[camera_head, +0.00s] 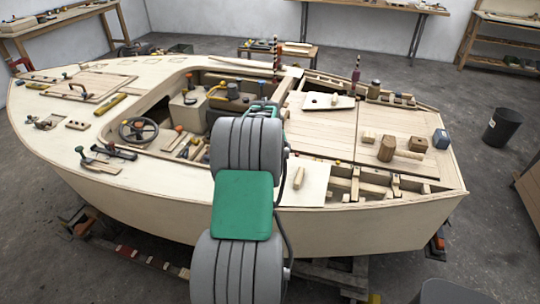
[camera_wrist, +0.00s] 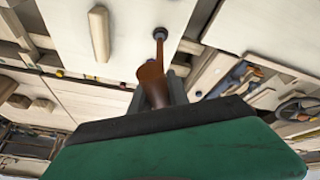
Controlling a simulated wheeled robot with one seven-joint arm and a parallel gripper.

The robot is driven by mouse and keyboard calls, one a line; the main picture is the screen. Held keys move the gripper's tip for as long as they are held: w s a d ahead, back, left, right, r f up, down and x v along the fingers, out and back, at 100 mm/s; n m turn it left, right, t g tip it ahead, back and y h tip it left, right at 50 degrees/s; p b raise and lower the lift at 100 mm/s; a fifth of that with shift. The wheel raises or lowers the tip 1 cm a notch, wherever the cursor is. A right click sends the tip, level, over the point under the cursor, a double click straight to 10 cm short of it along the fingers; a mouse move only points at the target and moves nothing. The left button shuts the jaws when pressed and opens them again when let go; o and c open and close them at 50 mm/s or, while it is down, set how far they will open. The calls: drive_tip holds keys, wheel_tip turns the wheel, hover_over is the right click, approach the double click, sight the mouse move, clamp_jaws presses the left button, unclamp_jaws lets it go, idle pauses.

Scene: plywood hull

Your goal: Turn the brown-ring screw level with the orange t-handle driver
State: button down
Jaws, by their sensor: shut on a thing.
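My gripper (camera_wrist: 157,92) is shut on the orange t-handle driver (camera_wrist: 152,74) in the wrist view. The driver's shaft reaches away from the jaws to a small round dark spot with a brownish rim (camera_wrist: 160,32) on a pale panel. This may be the brown-ring screw, but it is too small to be sure, and I cannot tell if the tip touches it. In the head view my own arm covers most of the gripper, the driver and the place of the screw.
A loose wooden block (camera_wrist: 98,33) lies beside the driver on the pale panel. In the head view, the plywood hull (camera_head: 380,212) carries a steering wheel (camera_head: 138,130), wooden mallets and blocks on its deck (camera_head: 330,135). An open framed bay (camera_head: 365,184) lies right of my arm.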

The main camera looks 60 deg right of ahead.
drive_tip(key=shift+f, duration=0.45)
drive_tip(key=shift+b, duration=0.4)
drive_tip(key=m+g, duration=0.1)
drive_tip(key=m, duration=0.3)
drive_tip(key=s+m+g, duration=0.1)
drive_tip(key=m+g, duration=0.1)
drive_tip(key=m, duration=0.1)
drive_tip(key=m+g+p, duration=0.1)
drive_tip(key=m, duration=0.3)
drive_tip(key=shift+s+f+m+g+y, duration=0.15)
drive_tip(key=shift+m+g+y, duration=0.15)
drive_tip(key=shift+y, duration=0.1)
